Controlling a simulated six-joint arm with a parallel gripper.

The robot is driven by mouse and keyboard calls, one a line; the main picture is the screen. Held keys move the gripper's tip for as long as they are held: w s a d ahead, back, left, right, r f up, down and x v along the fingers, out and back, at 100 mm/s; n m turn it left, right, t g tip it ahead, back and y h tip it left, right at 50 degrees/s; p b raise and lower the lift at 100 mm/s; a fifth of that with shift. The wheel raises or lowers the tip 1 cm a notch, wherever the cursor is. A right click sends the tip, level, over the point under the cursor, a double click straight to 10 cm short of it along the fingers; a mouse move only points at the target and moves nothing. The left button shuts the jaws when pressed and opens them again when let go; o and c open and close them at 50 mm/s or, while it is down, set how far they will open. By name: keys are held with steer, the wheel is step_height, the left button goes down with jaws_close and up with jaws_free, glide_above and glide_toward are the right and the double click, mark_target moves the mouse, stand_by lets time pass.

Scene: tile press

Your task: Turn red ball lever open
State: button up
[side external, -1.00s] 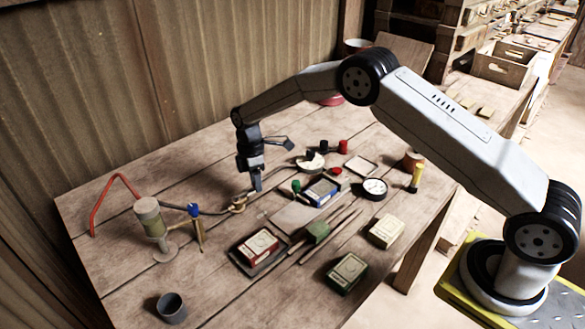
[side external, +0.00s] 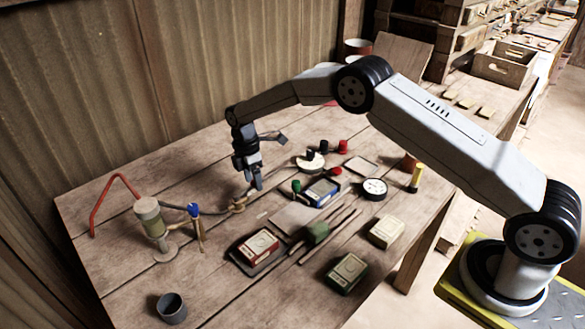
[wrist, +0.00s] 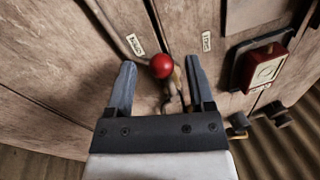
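The red ball (wrist: 161,66) of the lever shows in the wrist view, in line with the gap between my fingertips. A brass-coloured stem or valve body (wrist: 173,85) shows just below it. In the side view the brass valve (side external: 238,206) sits on the pipe line on the bench; the red ball cannot be made out there. My gripper (side external: 256,184) points down beside the valve, just to its upper right. In the wrist view its fingers (wrist: 160,68) are apart, one on each side of the ball, with gaps visible. Whether the fingertips are at ball height is unclear.
Two small labels, left (wrist: 135,44) and right (wrist: 206,41), flank the ball; their text is hard to read. A pump-like cylinder (side external: 150,218) and blue-topped valve (side external: 194,210) stand left. A red box (side external: 258,245) lies in a tray in front. A round gauge (side external: 374,188) lies right.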

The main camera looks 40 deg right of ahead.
stand_by(0.3)
step_height(320, 180, up, 8)
steer(key=w, duration=0.1)
steer(key=shift+w+d+f, duration=0.15)
steer(key=shift+w, duration=0.05)
stand_by(0.6)
steer(key=shift+s+d+r+m+t, duration=0.35)
steer(key=shift+s+r+m, duration=0.25)
steer(key=shift+s+m, duration=0.25)
steer(key=s+d+r+m+t, duration=0.1)
steer(key=s+m, duration=0.6)
steer(key=s, duration=0.7)
steer(key=s+d+r+m+t, duration=0.1)
steer(key=s+d+m+t, duration=0.2)
steer(key=s+m, duration=0.4)
steer(key=s, duration=0.7)
steer(key=shift+s+d, duration=0.3)
steer(key=shift+d, duration=0.1)
